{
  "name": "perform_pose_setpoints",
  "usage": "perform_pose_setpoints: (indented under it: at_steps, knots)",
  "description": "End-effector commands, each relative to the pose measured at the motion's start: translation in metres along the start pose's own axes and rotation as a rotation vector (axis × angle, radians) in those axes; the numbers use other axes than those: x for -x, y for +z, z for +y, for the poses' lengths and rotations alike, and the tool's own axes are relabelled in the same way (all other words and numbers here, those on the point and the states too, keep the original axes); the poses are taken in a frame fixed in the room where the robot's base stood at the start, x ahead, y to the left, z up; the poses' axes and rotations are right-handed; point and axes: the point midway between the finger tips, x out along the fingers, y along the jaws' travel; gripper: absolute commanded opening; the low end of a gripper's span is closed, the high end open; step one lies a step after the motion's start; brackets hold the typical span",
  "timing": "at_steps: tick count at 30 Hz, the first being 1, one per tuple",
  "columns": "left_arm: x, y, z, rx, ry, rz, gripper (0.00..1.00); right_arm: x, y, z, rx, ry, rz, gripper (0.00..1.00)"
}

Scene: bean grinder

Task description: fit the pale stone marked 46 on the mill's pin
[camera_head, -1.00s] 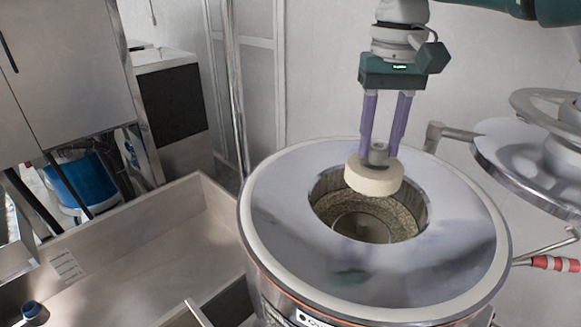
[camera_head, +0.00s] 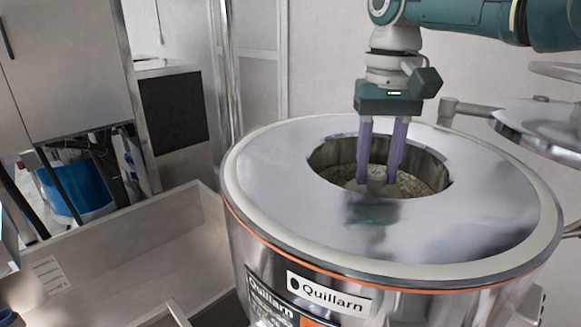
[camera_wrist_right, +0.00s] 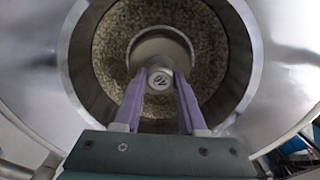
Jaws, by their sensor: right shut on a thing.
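The mill (camera_head: 285,185) is a wide steel drum with a round opening in its top and a rough, grainy inner wall. My right gripper (camera_head: 377,179) reaches straight down into this opening. Its two purple fingers are shut on the knob of the pale stone (camera_head: 376,183). In the right wrist view the stone (camera_wrist_right: 163,43) is a pale disc inside the ring of the mill, with a small dark mark on its knob that I cannot read surely. In the head view the front rim hides most of the disc. The pin is hidden, so I cannot tell whether the stone sits on it.
A round metal lid (camera_head: 545,125) hangs on an arm at the right, beside the mill. A pale open box (camera_head: 120,245) stands at the left. A blue bucket (camera_head: 80,190) is behind it. The mill's flat top around the opening is clear.

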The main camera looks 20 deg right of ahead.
Motion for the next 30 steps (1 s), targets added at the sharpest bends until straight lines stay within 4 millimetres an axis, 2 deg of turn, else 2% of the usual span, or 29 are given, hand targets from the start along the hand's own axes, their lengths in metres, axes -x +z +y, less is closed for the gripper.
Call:
perform_pose_setpoints:
  at_steps: [10, 11, 18, 26, 30]
  knots:
    - [-0.001, 0.000, 0.001, 0.004, 0.003, 0.001, 0.71, -0.001, -0.001, -0.001, 0.001, -0.001, 0.003, 0.00]
    - [0.000, 0.000, 0.001, 0.005, 0.004, 0.001, 0.71, -0.002, 0.000, 0.000, 0.001, 0.000, 0.001, 0.43]
    - [0.000, -0.001, 0.003, 0.010, 0.008, 0.002, 0.71, -0.001, 0.000, 0.000, 0.001, 0.000, 0.001, 0.70]
    - [0.001, -0.001, 0.003, 0.010, 0.008, 0.002, 0.71, 0.000, 0.000, 0.000, 0.000, 0.000, 0.002, 0.71]
    - [0.001, -0.001, 0.002, 0.009, 0.007, 0.003, 0.71, 0.012, -0.001, 0.000, 0.001, -0.003, 0.005, 0.71]
